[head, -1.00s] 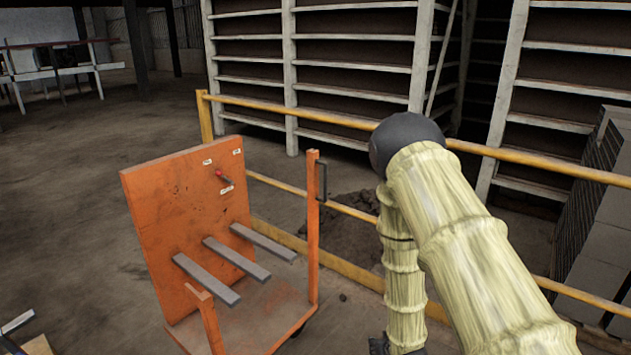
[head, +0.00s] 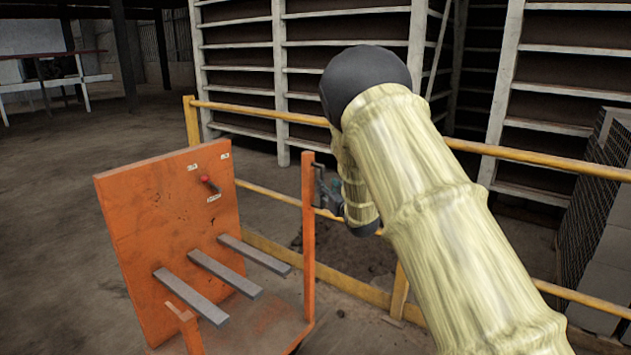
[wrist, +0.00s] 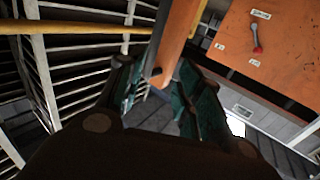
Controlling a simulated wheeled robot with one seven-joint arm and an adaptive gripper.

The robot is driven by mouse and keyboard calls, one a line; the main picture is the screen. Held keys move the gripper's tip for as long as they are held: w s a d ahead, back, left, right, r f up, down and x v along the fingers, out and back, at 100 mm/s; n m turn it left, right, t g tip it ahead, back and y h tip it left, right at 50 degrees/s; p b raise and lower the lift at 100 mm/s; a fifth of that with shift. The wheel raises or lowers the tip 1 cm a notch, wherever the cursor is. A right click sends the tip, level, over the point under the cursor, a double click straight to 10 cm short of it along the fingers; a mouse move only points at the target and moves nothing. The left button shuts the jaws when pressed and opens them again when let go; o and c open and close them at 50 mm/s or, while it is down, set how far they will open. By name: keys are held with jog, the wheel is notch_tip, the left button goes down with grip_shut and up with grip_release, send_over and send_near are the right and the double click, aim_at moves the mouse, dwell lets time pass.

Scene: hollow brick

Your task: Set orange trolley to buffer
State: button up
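The orange trolley (head: 165,235) stands on the floor at left in the head view, with an upright panel, a red lever (head: 208,184) and three grey bars (head: 225,273). Its orange post (head: 308,250) has a dark handle on the side facing my gripper (head: 330,198). In the wrist view my gripper (wrist: 154,66) has its fingers spread, with the orange post (wrist: 178,38) ahead and between them. The panel (wrist: 270,50) shows at upper right there.
A yellow rail (head: 255,113) runs behind the trolley and my arm, with large racks (head: 345,75) beyond it. Grey blocks (head: 600,230) are stacked at right. Open floor (head: 60,200) lies left of the trolley. A white-legged table (head: 45,85) stands at far left.

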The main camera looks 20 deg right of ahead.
aim_at(323, 179)
jog(key=shift+w+d, duration=0.15)
jog(key=shift+w, duration=2.1)
jog(key=shift+w+d, duration=0.1)
jog(key=shift+w, duration=2.1)
